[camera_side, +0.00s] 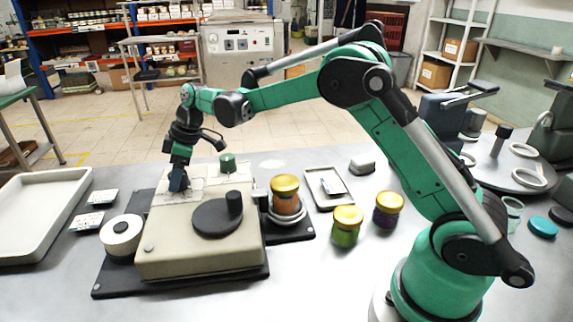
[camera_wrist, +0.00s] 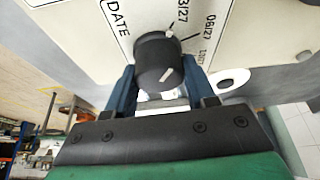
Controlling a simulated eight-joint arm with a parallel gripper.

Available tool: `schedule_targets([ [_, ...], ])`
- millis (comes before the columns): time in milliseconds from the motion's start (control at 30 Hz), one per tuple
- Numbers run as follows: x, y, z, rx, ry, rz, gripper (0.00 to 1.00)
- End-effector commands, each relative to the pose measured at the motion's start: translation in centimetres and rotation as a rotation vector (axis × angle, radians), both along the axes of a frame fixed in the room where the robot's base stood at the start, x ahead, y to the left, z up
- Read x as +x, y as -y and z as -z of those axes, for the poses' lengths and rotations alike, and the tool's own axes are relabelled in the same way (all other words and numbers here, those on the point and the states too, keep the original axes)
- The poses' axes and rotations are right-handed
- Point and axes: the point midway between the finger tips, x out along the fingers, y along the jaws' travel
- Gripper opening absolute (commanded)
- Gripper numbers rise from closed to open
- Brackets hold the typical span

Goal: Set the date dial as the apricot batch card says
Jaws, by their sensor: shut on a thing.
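The date dial (camera_wrist: 152,62) is a black knob on the pale panel in the wrist view. Beside it are the printed word DATE and dates; one ends in 3/27, one reads 06/27, another is blurred. A white line on the knob slants up and right; a white mark shows at its upper edge. My gripper (camera_wrist: 160,88) is shut on the knob, one blue finger on each side. In the side view my gripper (camera_side: 178,183) is at the far left of the beige machine's top (camera_side: 160,240), hiding the dial. Cards (camera_side: 87,222) lie left of the machine, their text unreadable.
An orange-filled jar (camera_side: 285,199) with a gold lid stands right of the machine. A green jar (camera_side: 346,229) and a purple jar (camera_side: 388,213) stand farther right. A small tray (camera_side: 322,204) holds a card (camera_side: 333,185). A large empty tray (camera_side: 40,215) is at left.

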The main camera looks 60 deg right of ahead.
Motion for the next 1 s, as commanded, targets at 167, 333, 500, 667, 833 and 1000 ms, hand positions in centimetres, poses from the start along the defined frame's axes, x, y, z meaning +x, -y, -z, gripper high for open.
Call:
schedule_targets([
  [167, 0.1, 0.0, 0.0, 0.000, 0.003, 0.001, 0.00],
  [333, 0.1, 0.0, 0.0, 0.000, 0.003, 0.001, 0.77],
  [500, 0.0, 0.0, 0.0, 0.000, 0.002, 0.002, 0.81],
  [667, 0.0, 0.0, -0.2, 0.000, 0.002, 0.002, 0.81],
  [833, -0.5, 0.6, -2.1, 0.000, 0.001, 0.003, 0.81],
  [1000, -1.1, 1.4, -4.3, 0.000, 0.001, 0.003, 0.81],
])
